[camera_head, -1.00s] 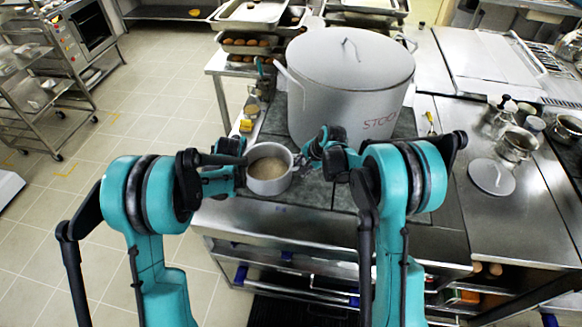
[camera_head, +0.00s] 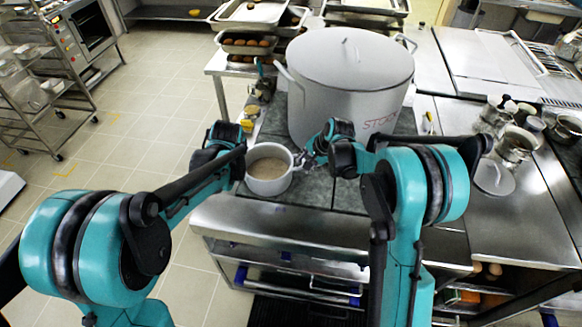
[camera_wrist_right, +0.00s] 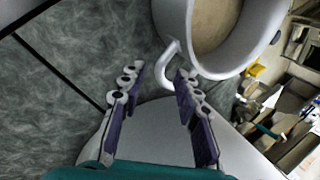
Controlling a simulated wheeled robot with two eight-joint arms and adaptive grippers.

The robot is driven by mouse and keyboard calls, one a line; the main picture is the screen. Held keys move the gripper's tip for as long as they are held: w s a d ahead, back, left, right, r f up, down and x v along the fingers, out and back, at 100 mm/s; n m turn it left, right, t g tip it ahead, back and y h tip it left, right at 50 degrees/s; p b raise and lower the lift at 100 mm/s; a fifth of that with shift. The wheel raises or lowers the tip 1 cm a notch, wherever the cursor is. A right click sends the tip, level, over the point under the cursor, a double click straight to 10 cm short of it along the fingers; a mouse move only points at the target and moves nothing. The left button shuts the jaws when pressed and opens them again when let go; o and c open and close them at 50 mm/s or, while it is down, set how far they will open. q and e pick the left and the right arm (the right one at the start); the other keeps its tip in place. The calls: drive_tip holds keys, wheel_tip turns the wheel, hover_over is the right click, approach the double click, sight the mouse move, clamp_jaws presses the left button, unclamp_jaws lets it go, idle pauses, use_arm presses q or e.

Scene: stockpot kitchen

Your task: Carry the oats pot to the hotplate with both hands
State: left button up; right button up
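The oats pot (camera_head: 269,174), a small light-grey pot with beige contents, stands upright on the dark stove top (camera_head: 306,190) near its front left. In the right wrist view the oats pot (camera_wrist_right: 208,40) shows its curved handle (camera_wrist_right: 171,66). My right gripper (camera_wrist_right: 155,82) is open there, the handle's bend between or just past its fingertips; I cannot tell contact. In the head view my right gripper (camera_head: 304,160) is at the pot's right side. My left gripper (camera_head: 240,168) is at the pot's left side, its fingers mostly hidden. Which plate is the hotplate is unclear.
A large lidded stockpot (camera_head: 350,90) stands close behind the oats pot. Small items, one yellow (camera_head: 247,125), line the left edge. A flat round lid (camera_head: 493,177) and metal pots (camera_head: 516,143) are on the right counter. Dark plate area in front of the stockpot is free.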

drive_tip(key=v, duration=0.8)
